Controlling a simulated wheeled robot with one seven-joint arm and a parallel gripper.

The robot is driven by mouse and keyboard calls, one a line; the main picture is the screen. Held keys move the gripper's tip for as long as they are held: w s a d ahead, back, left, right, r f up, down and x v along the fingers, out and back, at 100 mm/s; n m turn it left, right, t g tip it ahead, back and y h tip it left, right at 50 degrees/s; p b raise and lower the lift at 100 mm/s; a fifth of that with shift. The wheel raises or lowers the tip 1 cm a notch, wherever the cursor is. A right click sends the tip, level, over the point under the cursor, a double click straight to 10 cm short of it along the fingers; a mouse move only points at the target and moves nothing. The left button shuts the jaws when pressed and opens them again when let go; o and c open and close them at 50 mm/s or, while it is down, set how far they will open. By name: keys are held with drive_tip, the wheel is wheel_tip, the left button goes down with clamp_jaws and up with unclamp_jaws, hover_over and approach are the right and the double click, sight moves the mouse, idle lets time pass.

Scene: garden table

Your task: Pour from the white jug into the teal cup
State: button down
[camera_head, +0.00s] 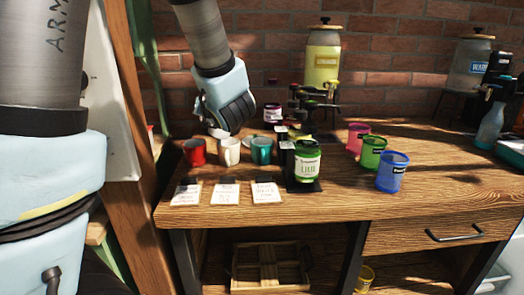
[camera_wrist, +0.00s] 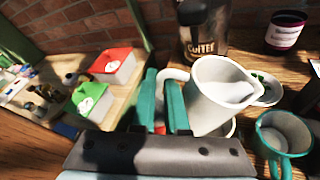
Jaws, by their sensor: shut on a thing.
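The white jug (camera_wrist: 218,95) is in the wrist view, with my gripper (camera_wrist: 166,98) shut on its handle. Its mouth and pale inside show; I cannot tell how full it is. In the head view my gripper hides most of the jug. The teal cup (camera_head: 261,151) stands upright on the wooden table, right of the white cup (camera_head: 229,151) and red cup (camera_head: 194,153). The teal cup also shows in the wrist view (camera_wrist: 284,140), right of the jug and apart from it, its open top visible. The jug is held above the cup row.
A green labelled jar (camera_head: 307,161) stands right of the teal cup. Several paper cards (camera_head: 267,192) lie in front of the cups. Pink, green and blue cups (camera_head: 392,173) stand farther right. A yellow dispenser (camera_head: 323,62) stands behind. Table space at the front right is clear.

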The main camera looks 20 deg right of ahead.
drive_tip(key=shift+a+f+b, duration=0.3)
drive_tip(key=shift+f+b, duration=0.1)
drive_tip(key=shift+w+a+r+n+h+b, duration=0.2)
drive_tip(key=shift+a+n+h+b, duration=0.15)
drive_tip(key=shift+n, duration=0.25)
drive_tip(key=shift+a, duration=0.1)
idle(1.1)
drive_tip(key=a+n+b, duration=0.1)
drive_tip(key=b, duration=0.2)
drive_tip(key=a+f+g+h+b, duration=0.1)
drive_tip(key=b, duration=0.1)
drive_tip(key=shift+w+f+n+b, duration=0.2)
drive_tip(key=shift+n+b, duration=0.2)
idle(0.9)
